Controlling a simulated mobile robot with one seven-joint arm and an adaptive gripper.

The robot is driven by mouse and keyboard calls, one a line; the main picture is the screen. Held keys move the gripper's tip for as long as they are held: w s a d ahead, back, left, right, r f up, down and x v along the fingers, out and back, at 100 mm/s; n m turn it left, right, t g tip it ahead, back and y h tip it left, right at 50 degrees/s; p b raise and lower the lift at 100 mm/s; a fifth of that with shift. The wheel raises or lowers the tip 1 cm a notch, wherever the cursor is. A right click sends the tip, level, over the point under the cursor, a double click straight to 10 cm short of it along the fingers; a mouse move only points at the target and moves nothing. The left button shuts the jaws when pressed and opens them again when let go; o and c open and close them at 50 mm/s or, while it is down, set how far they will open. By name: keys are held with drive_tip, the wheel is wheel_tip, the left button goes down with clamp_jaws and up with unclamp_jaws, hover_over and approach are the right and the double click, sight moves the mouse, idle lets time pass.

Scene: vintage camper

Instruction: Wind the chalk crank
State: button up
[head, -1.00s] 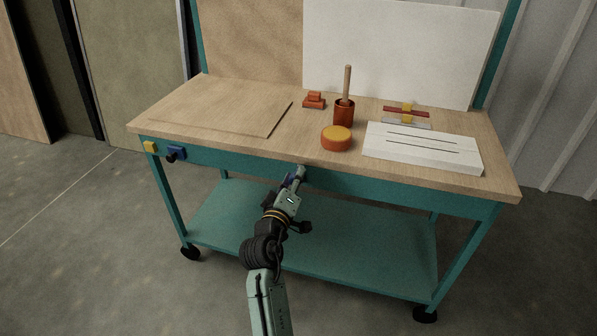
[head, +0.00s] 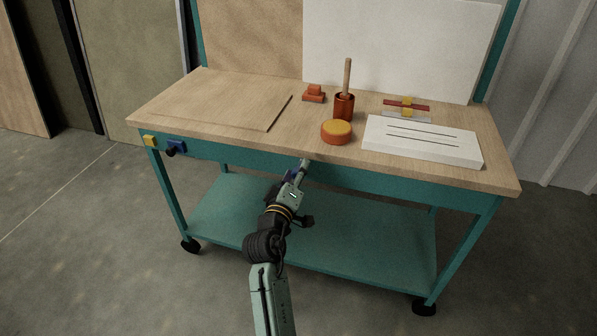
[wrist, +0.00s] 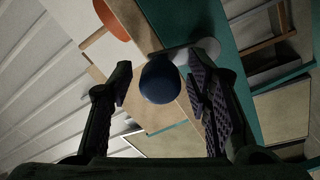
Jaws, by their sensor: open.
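The crank shows in the wrist view as a round dark-blue knob (wrist: 160,82) on a pale grey arm (wrist: 196,50). The arm meets the teal front of the bench. In the head view the pale crank arm (head: 304,165) shows small at the bench's front edge, with its knob mostly hidden by my gripper (head: 295,178). In the wrist view my gripper (wrist: 161,90) is open, one finger on each side of the knob. I see gaps beside the knob; whether it lies fully between the fingertips in depth I cannot tell.
The wooden benchtop (head: 230,142) carries an orange-red cup (head: 344,107) with a stick, a yellow-topped round block (head: 336,132) and a white slotted block (head: 420,143). A yellow block (head: 150,141) and a blue fitting (head: 177,147) sit on the front left. A teal shelf (head: 350,235) lies below.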

drive_tip(key=shift+s, duration=0.1)
drive_tip(key=shift+v, duration=2.4)
